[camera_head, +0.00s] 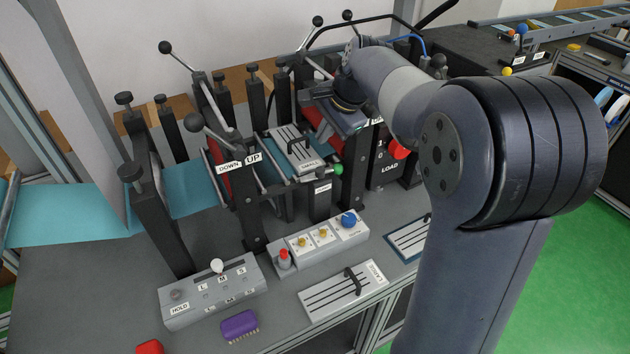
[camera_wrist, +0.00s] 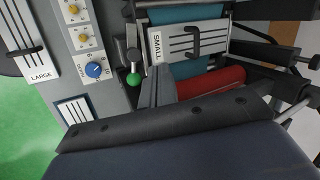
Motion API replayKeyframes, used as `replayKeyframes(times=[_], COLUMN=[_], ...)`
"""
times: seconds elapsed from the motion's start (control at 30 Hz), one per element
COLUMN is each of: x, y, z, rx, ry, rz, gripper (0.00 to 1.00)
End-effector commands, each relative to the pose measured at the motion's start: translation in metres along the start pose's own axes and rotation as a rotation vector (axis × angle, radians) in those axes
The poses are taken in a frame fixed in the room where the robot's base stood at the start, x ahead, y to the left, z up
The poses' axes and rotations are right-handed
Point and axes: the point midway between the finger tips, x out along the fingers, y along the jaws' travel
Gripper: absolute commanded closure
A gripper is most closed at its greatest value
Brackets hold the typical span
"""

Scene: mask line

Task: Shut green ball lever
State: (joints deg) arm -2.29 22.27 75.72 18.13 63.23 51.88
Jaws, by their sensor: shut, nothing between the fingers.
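The green ball (camera_head: 337,168) sits at the end of a short lever beside the SMALL slotted plate (camera_head: 295,148) on the machine. My gripper (camera_wrist: 157,85) is shut and empty. Its fingers appear just right of the green ball in the wrist view; I cannot tell whether they touch it. In the head view my wrist is above and behind the ball, and the fingertips are hard to make out.
A red roller (camera_wrist: 210,82) lies close to my fingers. Black posts and black ball levers (camera_head: 194,122) stand around the machine. A control box with a blue knob (camera_head: 348,219) and a LARGE plate (camera_head: 343,292) are in front.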

Motion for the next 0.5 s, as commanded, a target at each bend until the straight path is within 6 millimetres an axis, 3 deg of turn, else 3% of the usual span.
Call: replayKeyframes(times=[0.5], x=[-0.009], y=[0.03], z=[0.007], rx=[-0.634], ry=[-0.028], rz=[-0.046], gripper=[1.0])
